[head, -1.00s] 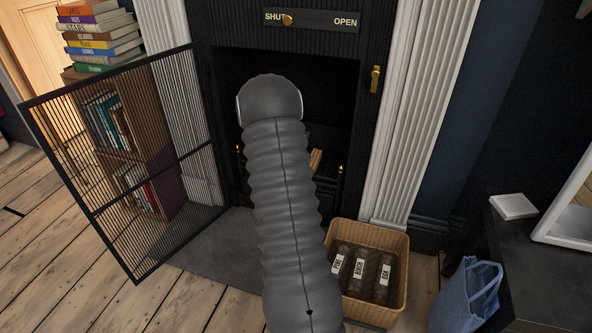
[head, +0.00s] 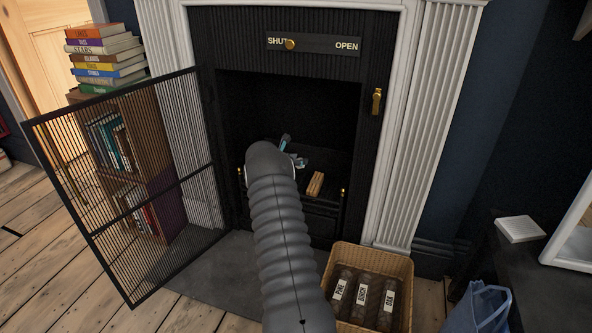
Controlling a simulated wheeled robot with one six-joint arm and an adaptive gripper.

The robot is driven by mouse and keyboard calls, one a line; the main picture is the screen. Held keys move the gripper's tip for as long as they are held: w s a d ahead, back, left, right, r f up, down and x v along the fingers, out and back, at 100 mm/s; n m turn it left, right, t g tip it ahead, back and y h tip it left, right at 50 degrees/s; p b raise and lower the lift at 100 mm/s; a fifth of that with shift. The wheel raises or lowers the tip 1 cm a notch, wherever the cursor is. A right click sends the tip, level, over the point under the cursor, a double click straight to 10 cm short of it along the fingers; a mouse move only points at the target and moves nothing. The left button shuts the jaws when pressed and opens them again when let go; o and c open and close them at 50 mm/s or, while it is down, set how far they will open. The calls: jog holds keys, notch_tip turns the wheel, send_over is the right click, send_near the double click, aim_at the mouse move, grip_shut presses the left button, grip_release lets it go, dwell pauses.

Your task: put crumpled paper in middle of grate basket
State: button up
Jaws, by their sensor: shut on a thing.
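The grate basket (head: 325,207) is the dark metal basket inside the black fireplace opening. A wooden piece (head: 315,184) lies in its right part. My grey ribbed arm reaches into the opening and hides the basket's left and middle. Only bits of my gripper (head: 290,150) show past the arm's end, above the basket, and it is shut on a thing. A small pale, bluish bit (head: 300,162) shows at its right side and looks like the crumpled paper, mostly hidden. I cannot tell whether it touches the basket.
A mesh fire screen (head: 130,190) stands open at the left. A wicker basket (head: 397,262) of labelled logs stands on the floor at the right.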

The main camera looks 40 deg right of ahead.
jog(key=shift+w+f, duration=0.3)
jog(key=shift+w, duration=0.05)
jog(key=shift+f+b, duration=0.3)
jog(key=shift+f, duration=1.6)
jog(key=shift+f+b, duration=0.65)
jog(key=o, duration=0.8)
jog(key=shift+r, duration=0.15)
